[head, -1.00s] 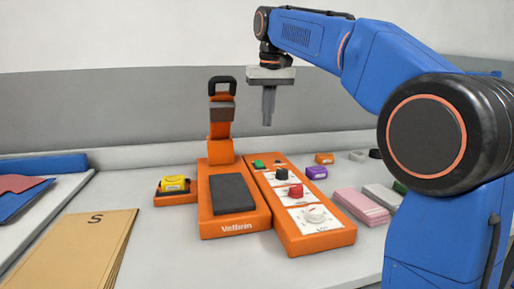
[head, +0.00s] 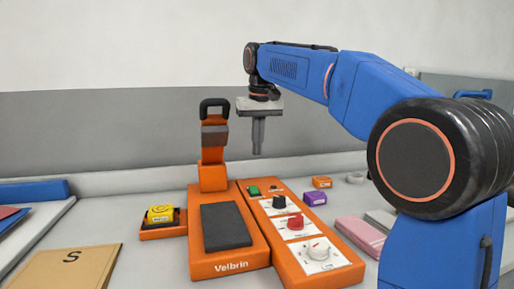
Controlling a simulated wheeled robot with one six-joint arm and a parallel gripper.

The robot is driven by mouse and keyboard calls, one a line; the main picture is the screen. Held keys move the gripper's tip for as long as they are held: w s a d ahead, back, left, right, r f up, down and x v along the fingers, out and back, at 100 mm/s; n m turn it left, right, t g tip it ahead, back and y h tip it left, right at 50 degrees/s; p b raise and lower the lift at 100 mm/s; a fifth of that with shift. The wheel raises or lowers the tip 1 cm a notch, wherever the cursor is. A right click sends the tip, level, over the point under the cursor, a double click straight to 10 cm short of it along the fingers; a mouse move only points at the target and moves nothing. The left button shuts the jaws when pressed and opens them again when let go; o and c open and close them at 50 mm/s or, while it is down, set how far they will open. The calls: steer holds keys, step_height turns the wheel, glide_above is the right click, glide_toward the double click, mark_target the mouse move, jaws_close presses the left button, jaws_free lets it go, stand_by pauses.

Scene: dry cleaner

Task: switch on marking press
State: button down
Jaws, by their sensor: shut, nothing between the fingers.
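The marking press (head: 229,258) is orange with a dark pad (head: 226,225) and the word Velbrin on its front. Its upright arm (head: 213,170) with a black handle (head: 214,104) stands raised at the back. An orange control panel (head: 332,276) lies along its right side. The panel carries a green switch (head: 253,190), a black knob (head: 279,202), a red knob (head: 295,222) and a white dial (head: 318,250). My gripper (head: 258,150) is shut and empty, pointing down, above the rear end of the panel and apart from it. The switch's exact position is too small to tell.
A yellow item (head: 160,214) sits in an orange tray (head: 163,232) left of the press. A purple block (head: 314,198), an orange block (head: 322,182) and a pink stack (head: 362,236) lie to the right. A tan folder (head: 66,275) lies front left.

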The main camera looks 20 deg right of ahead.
mark_target(256, 188)
steer(key=f, duration=0.3)
steer(key=w+f, duration=0.1)
steer(key=f, duration=0.3)
steer(key=w+f, duration=0.1)
steer(key=f, duration=0.3)
steer(key=shift+w, duration=0.1)
steer(key=shift+w+f+g, duration=0.15)
steer(key=shift+f+g, duration=0.1)
steer(key=shift+g, duration=0.05)
steer(key=shift+s+r, duration=0.1)
steer(key=shift+s, duration=0.15)
steer(key=shift+s+r, duration=0.2)
steer(key=shift+s, duration=0.35)
step_height(256, 188, up, 17)
steer(key=s, duration=0.2)
steer(key=shift+s+r, duration=0.15)
steer(key=shift+s, duration=0.05)
stand_by(0.4)
